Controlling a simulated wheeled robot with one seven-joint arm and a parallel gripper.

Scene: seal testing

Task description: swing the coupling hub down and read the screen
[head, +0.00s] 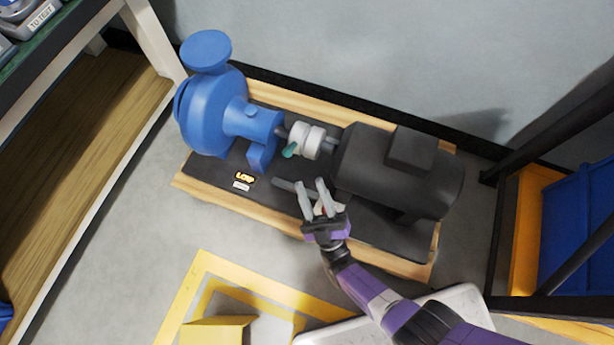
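The coupling hub (308,141) is a white, ringed cylinder on the shaft between the blue pump (212,112) and the black motor (392,170). A teal handle (290,150) sticks out from its lower left side. A small dark screen (244,176) on the base plate left of the hub shows yellow letters that look like "LOW", with a pale label below it. My gripper (311,182) is over the base plate, just below the hub in the picture. Its two grey fingers are apart with no object seen held between them. The fingers appear clear of the hub and handle.
The pump and motor stand on a dark plate on a wooden pallet (268,219). A grey rod (285,185) shows beside my left finger. A shelf (80,150) is at left, a dark-framed rack with a blue bin (580,230) at right. Yellow-marked floor (205,275) lies in front.

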